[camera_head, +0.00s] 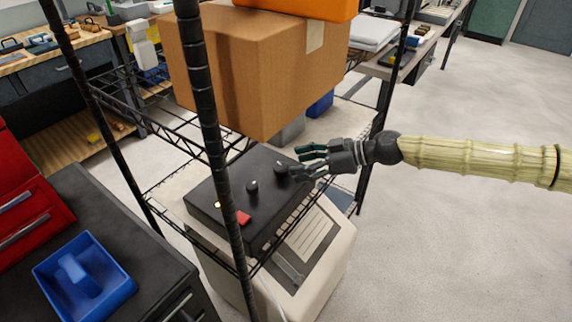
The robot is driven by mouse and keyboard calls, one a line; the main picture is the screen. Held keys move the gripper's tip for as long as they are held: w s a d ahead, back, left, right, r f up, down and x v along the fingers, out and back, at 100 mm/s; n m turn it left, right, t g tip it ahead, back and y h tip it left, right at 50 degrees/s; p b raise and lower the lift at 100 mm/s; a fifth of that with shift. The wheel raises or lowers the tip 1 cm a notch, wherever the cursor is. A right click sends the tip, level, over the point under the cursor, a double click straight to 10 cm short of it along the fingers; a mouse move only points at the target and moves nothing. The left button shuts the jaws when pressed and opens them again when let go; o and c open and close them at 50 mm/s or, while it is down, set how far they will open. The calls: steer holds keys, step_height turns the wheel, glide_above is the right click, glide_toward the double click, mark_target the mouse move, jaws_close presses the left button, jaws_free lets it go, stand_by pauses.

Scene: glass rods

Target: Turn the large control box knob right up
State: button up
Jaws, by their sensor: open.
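The black control box (215,186) sits on a wire shelf, with its knobs on the top face. One black knob (281,168) is near the far right corner and looks the larger. A smaller-looking black knob (252,187) stands nearer the middle. My gripper (299,162) comes in from the right, open and empty, with its fingers at the right edge of the box beside the larger knob. One finger overlaps that knob's side in the picture; I cannot tell whether they touch.
A cardboard box (235,70) sits above the control box. A dark rack post (212,120) crosses in front of it. Open floor lies to the right.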

mark_target(285, 167)
steer(key=shift+x, duration=2.4)
steer(key=shift+s, duration=0.1)
steer(key=shift+r, duration=0.1)
steer(key=c, duration=1)
